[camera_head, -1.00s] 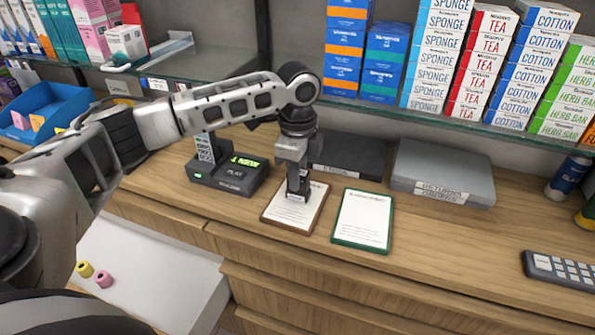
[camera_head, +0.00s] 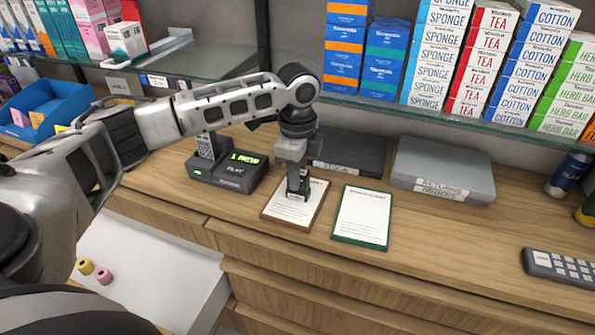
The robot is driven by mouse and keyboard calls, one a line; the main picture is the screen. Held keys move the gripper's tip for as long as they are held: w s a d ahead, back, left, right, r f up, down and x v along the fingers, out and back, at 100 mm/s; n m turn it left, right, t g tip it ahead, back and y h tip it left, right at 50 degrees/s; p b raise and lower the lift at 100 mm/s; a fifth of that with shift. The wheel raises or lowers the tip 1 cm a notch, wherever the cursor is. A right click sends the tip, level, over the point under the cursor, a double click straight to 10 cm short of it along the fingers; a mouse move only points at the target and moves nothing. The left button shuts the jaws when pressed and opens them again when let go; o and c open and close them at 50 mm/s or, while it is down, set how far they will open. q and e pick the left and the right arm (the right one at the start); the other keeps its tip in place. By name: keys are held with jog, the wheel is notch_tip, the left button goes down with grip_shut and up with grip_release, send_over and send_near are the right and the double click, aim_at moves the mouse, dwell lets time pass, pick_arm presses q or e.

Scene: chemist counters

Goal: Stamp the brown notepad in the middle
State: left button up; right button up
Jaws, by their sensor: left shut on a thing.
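The brown notepad (camera_head: 284,210) lies on the wooden counter, its white sheet bordered in brown. My left gripper (camera_head: 296,178) points straight down over it and is shut on a small dark stamp (camera_head: 298,190). The stamp is upright over the right part of the sheet, around its middle height. It appears to touch the paper, but the gripper and stamp hide the contact spot. A green notepad (camera_head: 362,215) lies just to the right, apart from the brown one. My right gripper is not in view.
A black answering device (camera_head: 232,172) with a green display stands left of the notepads. A dark flat box (camera_head: 345,156) and a grey returns box (camera_head: 442,172) lie behind. A keypad (camera_head: 562,268) is at the right. Counter in front of the green notepad is clear.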

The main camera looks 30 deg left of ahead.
pick_arm(q)
jog(key=shift+r, duration=3.5)
